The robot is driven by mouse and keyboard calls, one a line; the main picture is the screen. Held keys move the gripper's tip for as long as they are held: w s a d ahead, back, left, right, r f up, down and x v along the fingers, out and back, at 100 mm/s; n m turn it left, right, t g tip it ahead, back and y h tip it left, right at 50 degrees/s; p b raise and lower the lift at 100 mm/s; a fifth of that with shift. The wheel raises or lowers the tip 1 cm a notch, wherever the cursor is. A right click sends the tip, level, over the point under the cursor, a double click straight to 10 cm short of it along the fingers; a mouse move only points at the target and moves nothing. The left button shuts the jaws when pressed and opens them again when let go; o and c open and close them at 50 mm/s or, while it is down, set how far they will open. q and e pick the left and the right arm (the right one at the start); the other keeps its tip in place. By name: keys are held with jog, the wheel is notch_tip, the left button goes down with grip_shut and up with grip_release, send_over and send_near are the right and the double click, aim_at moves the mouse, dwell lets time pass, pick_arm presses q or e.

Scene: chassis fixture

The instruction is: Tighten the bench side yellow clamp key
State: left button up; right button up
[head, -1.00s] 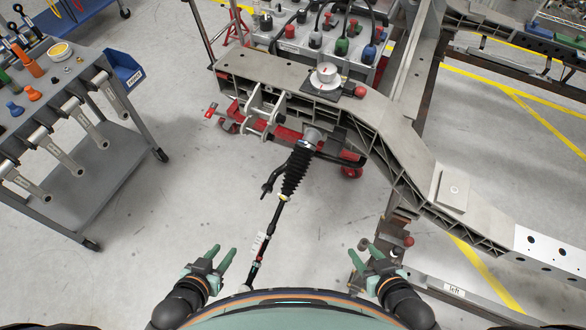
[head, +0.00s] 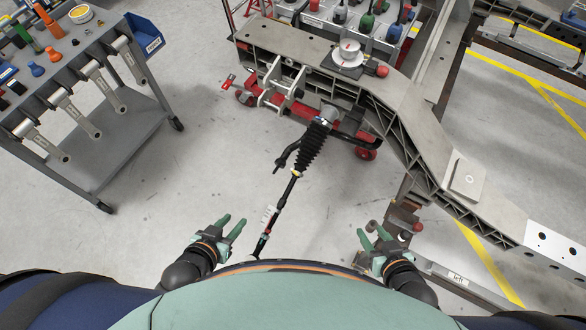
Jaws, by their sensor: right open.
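My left gripper (head: 233,222) is open and empty above the floor at the lower middle. My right gripper (head: 371,234) is open and empty, just left of a brown bracket or clamp with red knobs (head: 400,222) beside the bench rail. I cannot make out a yellow clamp key in this view. The grey chassis rail (head: 290,42) runs from upper left to lower right beyond both grippers. A black rubber bellows with a rod (head: 310,150) hangs from it, its lower end between the grippers. Neither gripper visibly touches anything.
A grey tool cart (head: 75,62) with hanging wrenches and a blue bin (head: 143,36) stands at left. A red wheeled jack (head: 366,153) is under the rail. A low rail labelled "left" (head: 457,278) lies at lower right. Floor between cart and chassis is clear.

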pick_arm(q)
jog(key=n+h, duration=0.2)
jog(key=h, duration=0.1)
send_near(294, 172)
jog(key=s+r, duration=0.3)
jog(key=s, duration=0.1)
jog(key=w+d+r+n+g+h+b, duration=0.2)
jog(key=w+d+r+n+g, duration=0.15)
jog(key=d, duration=0.35)
jog(key=w+a+n+g+y+b, duration=0.1)
jog(key=w+a+n+g+y, duration=0.3)
jog(key=a, duration=0.3)
jog(key=shift+n+t, duration=0.45)
jog(key=shift+t, duration=0.1)
jog(key=b+x, duration=0.2)
jog(key=x, duration=1)
jog(key=shift+w+r, duration=0.1)
